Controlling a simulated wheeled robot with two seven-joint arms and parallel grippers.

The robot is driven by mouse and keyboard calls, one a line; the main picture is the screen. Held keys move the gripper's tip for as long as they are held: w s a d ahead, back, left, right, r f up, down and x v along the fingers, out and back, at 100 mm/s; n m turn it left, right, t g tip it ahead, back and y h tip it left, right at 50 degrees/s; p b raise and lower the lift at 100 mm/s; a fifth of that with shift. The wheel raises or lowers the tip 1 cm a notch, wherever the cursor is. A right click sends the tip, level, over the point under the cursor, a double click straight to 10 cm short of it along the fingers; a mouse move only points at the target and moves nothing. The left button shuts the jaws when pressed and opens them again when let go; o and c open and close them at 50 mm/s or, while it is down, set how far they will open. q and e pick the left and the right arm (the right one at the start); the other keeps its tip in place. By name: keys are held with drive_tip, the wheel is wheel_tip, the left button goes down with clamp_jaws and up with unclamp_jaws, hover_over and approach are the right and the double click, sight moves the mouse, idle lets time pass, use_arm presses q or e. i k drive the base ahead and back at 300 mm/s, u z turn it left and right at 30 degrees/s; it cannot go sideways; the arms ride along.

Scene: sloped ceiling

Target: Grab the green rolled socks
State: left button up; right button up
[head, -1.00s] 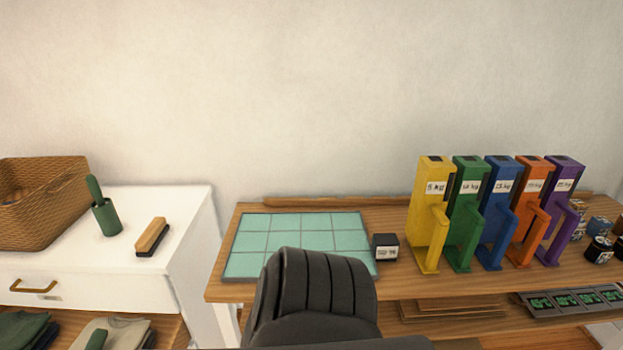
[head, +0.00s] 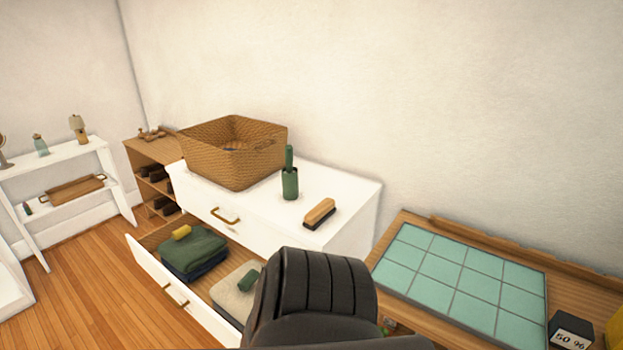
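A small green roll (head: 249,280), which looks like the green rolled socks, lies on a folded beige cloth (head: 230,291) in the open lower drawer (head: 158,284) of a white dresser. A dark part of my own body covers the drawer's right end, so part of the contents is hidden there. A folded dark green garment (head: 193,250) and a yellow roll (head: 181,232) are also in the drawer, to the left of the green roll. Neither of my grippers shows in the head view.
On the white dresser top (head: 345,193) stand a wicker basket (head: 222,165), a green handled thing in a cup (head: 290,184) and a brush (head: 320,213). A wooden table with a teal tiled mat (head: 450,275) is at right. Wood floor (head: 95,295) at left is clear.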

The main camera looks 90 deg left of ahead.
sight(252, 276)
drive_tip(key=u, duration=3)
drive_tip(key=i, duration=0.4)
